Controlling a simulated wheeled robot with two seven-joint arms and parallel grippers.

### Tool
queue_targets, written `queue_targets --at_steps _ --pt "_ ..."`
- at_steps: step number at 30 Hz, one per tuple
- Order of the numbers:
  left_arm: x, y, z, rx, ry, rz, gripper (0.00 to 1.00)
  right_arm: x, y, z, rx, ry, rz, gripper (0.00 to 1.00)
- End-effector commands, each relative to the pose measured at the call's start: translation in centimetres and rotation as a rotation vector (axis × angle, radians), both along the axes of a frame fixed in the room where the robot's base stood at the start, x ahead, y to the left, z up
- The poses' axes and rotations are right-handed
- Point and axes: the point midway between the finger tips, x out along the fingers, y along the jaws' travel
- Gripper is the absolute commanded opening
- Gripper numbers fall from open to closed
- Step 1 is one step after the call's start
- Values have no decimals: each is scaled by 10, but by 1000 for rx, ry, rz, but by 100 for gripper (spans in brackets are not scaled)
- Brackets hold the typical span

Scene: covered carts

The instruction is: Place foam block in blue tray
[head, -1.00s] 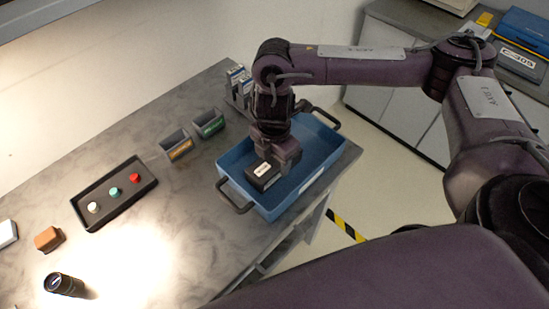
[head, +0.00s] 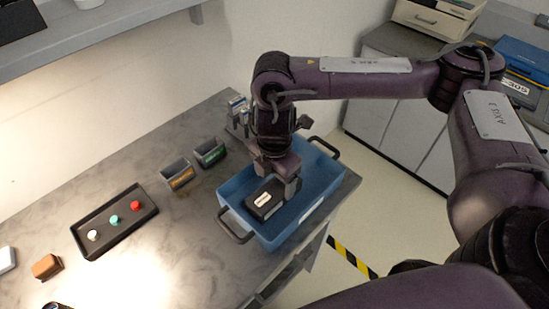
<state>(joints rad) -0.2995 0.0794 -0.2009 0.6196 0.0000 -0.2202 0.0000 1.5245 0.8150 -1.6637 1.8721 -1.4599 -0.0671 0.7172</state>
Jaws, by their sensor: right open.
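A black block with a white label (head: 264,199), seemingly the foam block, lies inside the blue tray (head: 240,228), towards its near left part. The blue tray has dark handles at both ends and stands at the right end of the table. My right gripper (head: 277,178) is open, pointing down into the tray right at the block's far side. One finger shows beside the block; the other is partly hidden, so I cannot tell whether the fingers touch it. My left gripper is not in view.
Two small labelled bins (head: 210,152) stand left of the tray, with small upright items behind. A black panel with three buttons (head: 114,220) and a brown block (head: 46,266) lie further left. A shelf (head: 120,35) hangs above. The table's front is mostly clear.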

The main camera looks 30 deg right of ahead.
Motion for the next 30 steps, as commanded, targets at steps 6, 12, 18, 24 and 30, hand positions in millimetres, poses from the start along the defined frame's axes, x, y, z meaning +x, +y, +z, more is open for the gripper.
queue_targets --at_steps 6,12,18,24,30 --pt "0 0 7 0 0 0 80 1 0 46 -1 -6 1 76" --pt "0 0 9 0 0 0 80 0 0 68 -1 -1 1 76" --pt "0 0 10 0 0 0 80 0 0 76 0 1 0 76" --pt "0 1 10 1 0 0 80 0 0 76 0 1 0 76" --pt "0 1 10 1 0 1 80 0 0 76 1 1 0 76"
